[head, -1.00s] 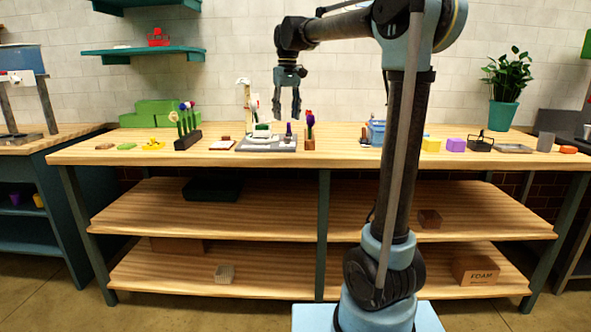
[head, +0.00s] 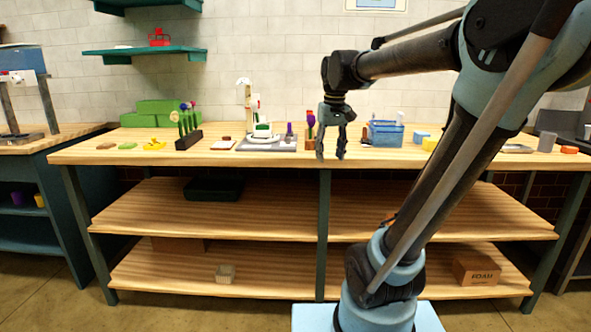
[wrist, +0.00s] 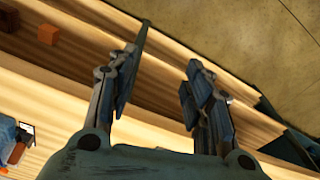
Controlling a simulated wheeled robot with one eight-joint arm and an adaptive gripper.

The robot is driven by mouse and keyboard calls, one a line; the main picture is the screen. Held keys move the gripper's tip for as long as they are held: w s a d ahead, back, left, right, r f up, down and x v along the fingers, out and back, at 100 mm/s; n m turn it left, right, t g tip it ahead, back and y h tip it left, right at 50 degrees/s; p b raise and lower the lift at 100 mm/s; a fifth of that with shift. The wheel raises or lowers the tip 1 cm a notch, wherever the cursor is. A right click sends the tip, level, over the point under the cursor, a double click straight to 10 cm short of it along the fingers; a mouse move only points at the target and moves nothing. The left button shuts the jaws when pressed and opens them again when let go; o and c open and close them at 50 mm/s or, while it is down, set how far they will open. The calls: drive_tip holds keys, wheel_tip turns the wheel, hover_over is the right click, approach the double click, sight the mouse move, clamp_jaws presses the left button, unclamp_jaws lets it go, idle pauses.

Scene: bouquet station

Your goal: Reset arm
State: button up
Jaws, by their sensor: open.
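My gripper (head: 331,154) hangs open and empty in the head view, pointing down near the front edge of the wooden workbench (head: 250,155). In the wrist view my gripper (wrist: 160,85) shows two separated fingers with nothing between them. Behind them are the bench's boards, its lower shelves and the floor. My arm leans to the right and covers the right part of the bench.
Flowers in a dark holder (head: 187,130), a grey-based stand (head: 270,145) and a blue basket (head: 386,134) stand on the bench. Green blocks (head: 150,115) sit at the back left.

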drive_tip(key=s+d+f+m, duration=0.1)
drive_tip(key=s+d+f, duration=0.1)
drive_tip(key=s+f, duration=0.4)
drive_tip(key=s+d+f, duration=0.3)
drive_tip(key=s+f, duration=0.2)
drive_tip(key=f, duration=0.3)
drive_tip(key=s+d+f+m+t, duration=0.1)
drive_tip(key=s+d+f, duration=0.2)
drive_tip(key=s+f, duration=0.3)
drive_tip(key=shift+s+f+m, duration=0.3)
drive_tip(key=shift+s+f, duration=0.05)
drive_tip(key=shift+f, duration=0.45)
drive_tip(key=shift+d, duration=0.1)
